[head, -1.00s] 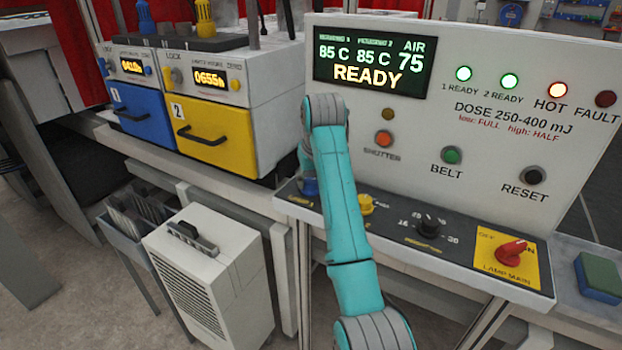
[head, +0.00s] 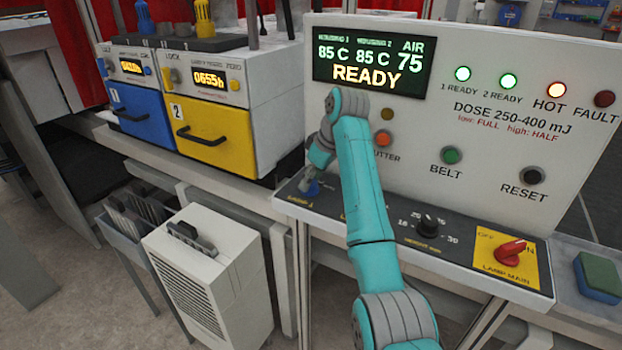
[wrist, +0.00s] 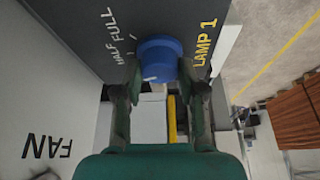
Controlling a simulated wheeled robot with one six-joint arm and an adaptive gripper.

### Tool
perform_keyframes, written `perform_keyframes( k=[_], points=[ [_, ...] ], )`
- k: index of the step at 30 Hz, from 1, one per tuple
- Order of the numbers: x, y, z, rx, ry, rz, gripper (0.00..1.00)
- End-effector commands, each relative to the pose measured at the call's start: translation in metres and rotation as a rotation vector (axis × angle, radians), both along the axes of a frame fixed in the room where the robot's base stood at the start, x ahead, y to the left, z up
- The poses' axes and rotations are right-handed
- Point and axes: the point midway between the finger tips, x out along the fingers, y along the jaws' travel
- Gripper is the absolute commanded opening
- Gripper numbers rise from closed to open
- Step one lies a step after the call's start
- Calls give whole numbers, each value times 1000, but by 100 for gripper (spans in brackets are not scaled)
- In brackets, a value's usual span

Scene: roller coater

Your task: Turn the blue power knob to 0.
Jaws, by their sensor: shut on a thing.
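The blue power knob (wrist: 158,56) sits on the dark panel strip beside the yellow "LAMP 1" label in the wrist view. The words HALF and FULL are printed to its left. A short white mark shows on its near side; no 0 mark is visible. My gripper (wrist: 158,72) has a finger on each side of the knob and is shut on it. In the head view the knob (head: 311,189) is small at the panel's left end, with my gripper (head: 308,181) over it and partly hiding it.
The red lamp main knob (head: 510,250) and black height knob (head: 428,225) stand farther right on the same strip. The upright panel with the READY display (head: 368,62) rises behind my arm. Yellow (head: 208,140) and blue (head: 142,115) drawer units stand left.

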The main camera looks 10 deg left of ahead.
Motion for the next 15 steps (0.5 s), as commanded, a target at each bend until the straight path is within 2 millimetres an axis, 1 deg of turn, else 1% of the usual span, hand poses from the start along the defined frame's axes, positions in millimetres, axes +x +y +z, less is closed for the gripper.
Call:
perform_keyframes(
  k=[6, 15],
  points=[
    [1, -1, 0, -1, 3, 189, 5],
    [2, -1, 0, -1, 1, 381, 5]
  ],
)
